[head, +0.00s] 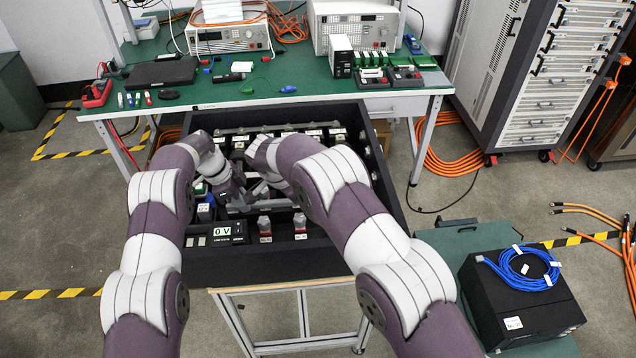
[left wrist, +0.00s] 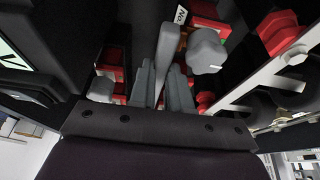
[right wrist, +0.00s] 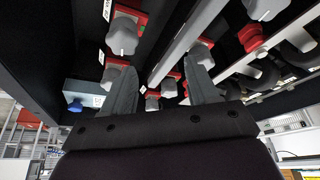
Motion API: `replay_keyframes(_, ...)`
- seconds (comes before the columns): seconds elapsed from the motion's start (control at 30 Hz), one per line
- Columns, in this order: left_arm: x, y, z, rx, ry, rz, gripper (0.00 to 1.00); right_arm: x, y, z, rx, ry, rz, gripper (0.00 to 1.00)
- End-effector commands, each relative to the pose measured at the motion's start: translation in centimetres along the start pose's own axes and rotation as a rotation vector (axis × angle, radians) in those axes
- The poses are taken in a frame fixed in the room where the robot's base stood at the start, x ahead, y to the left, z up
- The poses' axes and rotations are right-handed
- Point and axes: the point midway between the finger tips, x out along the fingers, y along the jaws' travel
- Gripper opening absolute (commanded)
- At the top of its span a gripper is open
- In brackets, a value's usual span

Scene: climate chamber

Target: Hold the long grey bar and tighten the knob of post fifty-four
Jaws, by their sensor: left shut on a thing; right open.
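My left gripper (head: 238,190) is low inside the black box (head: 300,262). In the left wrist view its fingers (left wrist: 162,88) are closed on a narrow grey bar (left wrist: 166,52) that runs up between them. A grey knob (left wrist: 207,50) on a red post is just right of the bar. In the right wrist view my right gripper (right wrist: 160,90) is open, with grey knobs on red posts (right wrist: 152,101) showing between and beyond its fingers. In the head view its fingers are hard to make out among dark parts. The post labels are too small or blurred to read, so I cannot tell which is post fifty-four.
The box also holds a unit reading 0 V (head: 222,231) and knobbed posts (head: 265,224) near its front wall. A green bench (head: 225,93) with instruments stands behind. A black case with a blue cable (head: 525,268) is at the right.

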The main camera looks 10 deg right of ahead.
Motion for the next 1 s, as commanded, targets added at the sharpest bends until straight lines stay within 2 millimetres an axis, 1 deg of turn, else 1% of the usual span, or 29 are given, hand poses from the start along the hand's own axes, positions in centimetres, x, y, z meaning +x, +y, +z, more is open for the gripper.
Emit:
replay_keyframes(0.03,-0.8,-0.7,-0.2,0.004,0.000,-0.024,0.00,-0.5,-0.1,0.9,-0.003,0.000,-0.001,0.59)
replay_keyframes(0.1,-0.8,-0.7,-0.2,0.004,0.000,-0.024,0.00,-0.8,-0.1,1.8,-0.001,0.000,-0.001,0.59)
replay_keyframes(0.2,-0.8,-0.7,-0.2,0.004,0.000,-0.024,0.00,-1.1,0.0,2.5,-0.001,0.000,-0.001,0.59)
replay_keyframes(0.5,-0.8,-0.7,-0.2,0.004,0.000,-0.025,0.00,-1.1,0.0,2.5,0.003,0.000,0.001,0.59)
replay_keyframes(0.57,-0.8,-0.7,-0.2,0.004,0.000,-0.025,0.00,-1.2,0.0,1.5,0.021,0.001,-0.002,0.59)
replay_keyframes(0.63,-0.8,-0.7,-0.2,0.004,0.000,-0.025,0.00,-2.4,0.1,-1.5,0.073,0.005,-0.016,0.59)
replay_keyframes(0.67,-0.8,-0.7,-0.2,0.004,0.000,-0.025,0.00,-3.2,0.6,-3.5,0.101,0.002,-0.023,0.59)
replay_keyframes(0.7,-0.8,-0.7,-0.2,0.004,0.000,-0.025,0.00,-3.6,1.1,-4.7,0.008,-0.004,-0.031,0.59)
replay_keyframes(0.77,-0.8,-0.7,-0.2,0.004,0.000,-0.025,0.00,-4.2,1.4,-5.9,-0.177,-0.007,-0.048,0.59)
replay_keyframes(0.8,-0.8,-0.7,-0.2,0.004,0.000,-0.025,0.00,-4.5,1.7,-6.6,-0.317,-0.006,-0.060,0.59)
replay_keyframes(0.87,-0.8,-0.7,-0.2,0.004,0.000,-0.025,0.00,-4.9,2.0,-7.5,-0.543,-0.001,-0.078,0.59)
replay_keyframes(0.9,-0.8,-0.7,-0.2,0.004,0.000,-0.025,0.00,-5.2,2.2,-8.1,-0.696,0.006,-0.090,0.59)
replay_keyframes(0.97,-0.8,-0.7,-0.2,0.004,0.000,-0.025,0.00,-5.5,2.6,-8.7,-0.927,0.018,-0.105,0.59)
replay_keyframes(1.0,-0.8,-0.7,-0.2,0.004,0.000,-0.025,0.00,-5.7,2.7,-9.0,-1.082,0.030,-0.115,0.59)
